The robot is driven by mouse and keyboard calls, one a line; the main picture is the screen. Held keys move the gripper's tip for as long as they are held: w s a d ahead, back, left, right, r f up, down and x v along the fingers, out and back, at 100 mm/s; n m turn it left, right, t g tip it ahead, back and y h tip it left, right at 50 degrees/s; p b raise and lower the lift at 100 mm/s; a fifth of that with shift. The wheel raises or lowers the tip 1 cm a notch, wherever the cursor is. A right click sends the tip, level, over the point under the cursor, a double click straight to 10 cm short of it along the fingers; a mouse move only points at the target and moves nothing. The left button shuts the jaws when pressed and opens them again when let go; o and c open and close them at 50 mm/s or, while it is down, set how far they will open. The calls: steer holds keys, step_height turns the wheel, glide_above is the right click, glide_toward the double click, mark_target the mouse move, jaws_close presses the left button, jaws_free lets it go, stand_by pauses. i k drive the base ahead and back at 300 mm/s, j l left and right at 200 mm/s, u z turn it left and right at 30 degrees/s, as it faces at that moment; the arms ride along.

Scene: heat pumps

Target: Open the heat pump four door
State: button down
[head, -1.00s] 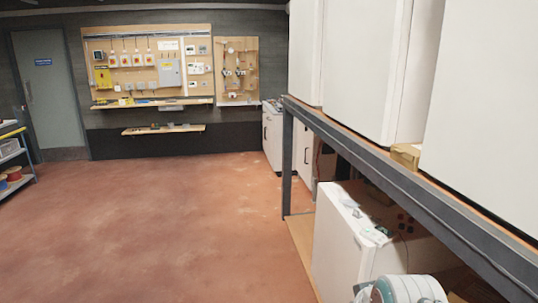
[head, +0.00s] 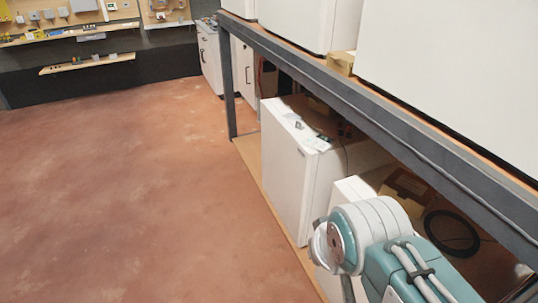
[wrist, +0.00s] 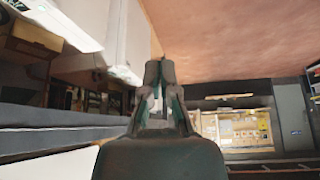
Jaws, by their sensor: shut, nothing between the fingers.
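White box-like heat pump units stand on a shelf at the right of the head view. A lower unit (head: 285,175) shows its tall white front, with small items on its top. A second lower white unit (head: 352,187) is partly hidden behind my arm. Large white units (head: 450,75) stand on the upper level. No number shows, so I cannot tell which is heat pump four. My gripper (wrist: 159,72) is shut and empty in the wrist view, which looks upside down. White unit sides (wrist: 112,30) show left of it; I see no contact. The gripper itself is not clear in the head view.
A dark metal shelf beam (head: 330,88) runs above the lower units, with a post (head: 228,75) at its far end. Cardboard boxes (head: 341,62) and a black coil (head: 452,232) lie among the units. The reddish floor (head: 120,200) at left is clear.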

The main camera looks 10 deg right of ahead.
mark_target(287, 166)
steer(key=i+j+u, duration=0.25)
steer(key=i, duration=0.6)
steer(key=i+u, duration=0.25)
steer(key=i, duration=0.55)
steer(key=i+j+z, duration=0.1)
steer(key=i, duration=1.3)
steer(key=i+j+z, duration=0.1)
steer(key=i+z, duration=0.3)
steer(key=i+j+z, duration=0.2)
steer(key=i+z, duration=0.2)
steer(key=i+j+z, duration=0.95)
steer(key=j+z, duration=0.25)
steer(key=l, duration=0.4)
